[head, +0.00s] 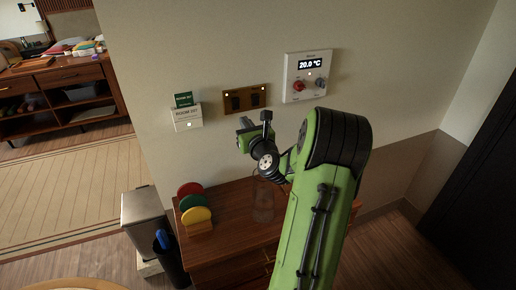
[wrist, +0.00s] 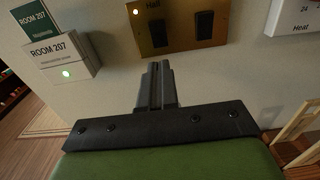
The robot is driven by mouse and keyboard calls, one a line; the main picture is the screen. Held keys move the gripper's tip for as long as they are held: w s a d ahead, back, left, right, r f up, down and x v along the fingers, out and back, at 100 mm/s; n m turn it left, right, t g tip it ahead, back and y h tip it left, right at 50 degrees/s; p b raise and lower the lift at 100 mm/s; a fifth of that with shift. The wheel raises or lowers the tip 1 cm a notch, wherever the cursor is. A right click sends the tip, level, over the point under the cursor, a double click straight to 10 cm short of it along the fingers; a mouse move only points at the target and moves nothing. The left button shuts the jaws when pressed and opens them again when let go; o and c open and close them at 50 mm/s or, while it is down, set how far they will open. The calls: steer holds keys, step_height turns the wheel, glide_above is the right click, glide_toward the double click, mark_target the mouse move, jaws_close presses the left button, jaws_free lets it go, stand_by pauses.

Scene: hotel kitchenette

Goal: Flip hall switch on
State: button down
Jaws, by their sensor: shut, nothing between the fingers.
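A brass switch plate (head: 232,108) is on the wall and shows larger in the wrist view (wrist: 181,43). It carries two dark rocker switches. The left rocker (wrist: 158,34) sits under the partly cut-off word "Hall", with a small lit light beside that word. The right rocker (wrist: 205,27) has its label out of view. I cannot tell which way either rocker is tipped. My gripper (wrist: 158,68) is shut and empty, its fingertips just below the left rocker in the picture. Contact with the plate is not clear. In the head view my gripper (head: 243,132) is below the plate.
A ROOM 207 card holder (head: 188,119) is left of the plate, and a white thermostat panel (head: 306,76) is to the right. Below stands a wooden cabinet (head: 225,235) with coloured discs (head: 197,216) and a clear glass-like object. A bin (head: 150,212) stands at its left.

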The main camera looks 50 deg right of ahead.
steer(key=s+a+f+b, duration=0.2)
steer(key=s+a+b, duration=0.1)
steer(key=s, duration=0.3)
steer(key=shift+s+a, duration=0.15)
steer(key=shift+s, duration=0.15)
steer(key=shift+a+r, duration=0.1)
